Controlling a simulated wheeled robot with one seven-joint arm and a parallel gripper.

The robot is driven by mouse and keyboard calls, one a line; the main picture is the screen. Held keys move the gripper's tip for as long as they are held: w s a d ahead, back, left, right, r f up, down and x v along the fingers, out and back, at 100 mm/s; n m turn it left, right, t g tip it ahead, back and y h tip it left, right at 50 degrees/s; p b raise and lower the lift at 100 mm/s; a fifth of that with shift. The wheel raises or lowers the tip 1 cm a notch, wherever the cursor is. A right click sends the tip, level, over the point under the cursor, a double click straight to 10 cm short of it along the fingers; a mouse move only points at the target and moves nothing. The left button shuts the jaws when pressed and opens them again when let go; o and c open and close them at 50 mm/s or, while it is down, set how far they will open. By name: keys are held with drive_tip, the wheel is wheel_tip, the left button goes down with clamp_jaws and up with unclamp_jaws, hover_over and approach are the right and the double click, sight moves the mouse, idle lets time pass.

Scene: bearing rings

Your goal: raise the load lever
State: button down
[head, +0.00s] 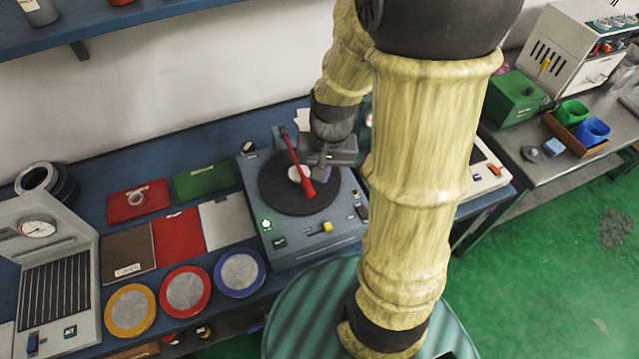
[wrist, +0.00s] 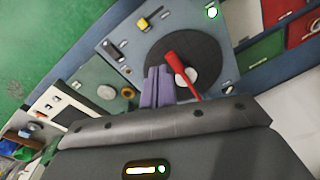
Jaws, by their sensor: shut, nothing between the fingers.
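The red load lever (head: 295,165) lies across the dark round plate (head: 275,192) of a grey-blue machine (head: 330,248). Its thick red grip points toward the front of the machine, and its thin arm runs back to a mount at the rear edge. A pale hub sits at the plate's middle beside it. In the wrist view the lever (wrist: 178,66) passes close beside my fingers. My gripper (head: 320,180) is shut and empty, over the right part of the plate; its fingertips (wrist: 156,72) are next to the lever. I cannot tell whether they touch it.
The machine carries a lit green button (head: 267,224) and a yellow knob (head: 327,227). Coloured mats and round trays (head: 185,291) lie to the left, near a gauge unit (head: 45,270). A white device (head: 485,172) stands on the right.

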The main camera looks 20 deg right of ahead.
drive_tip(key=w+d+f+m+y+p, duration=0.1)
drive_tip(key=w+d+f+m+y, duration=0.5)
drive_tip(key=m, duration=0.7)
drive_tip(key=shift+d+f+m+g+y+p, duration=0.3)
drive_tip(key=shift+d+f+m+y+p, duration=0.15)
drive_tip(key=shift+d+y, duration=0.7)
drive_tip(key=shift+d, duration=0.1)
drive_tip(key=p+x, duration=0.2)
drive_tip(key=x, duration=0.8)
drive_tip(key=shift+s+f, duration=0.1)
drive_tip(key=shift+f, duration=0.05)
drive_tip(key=shift+d, duration=0.15)
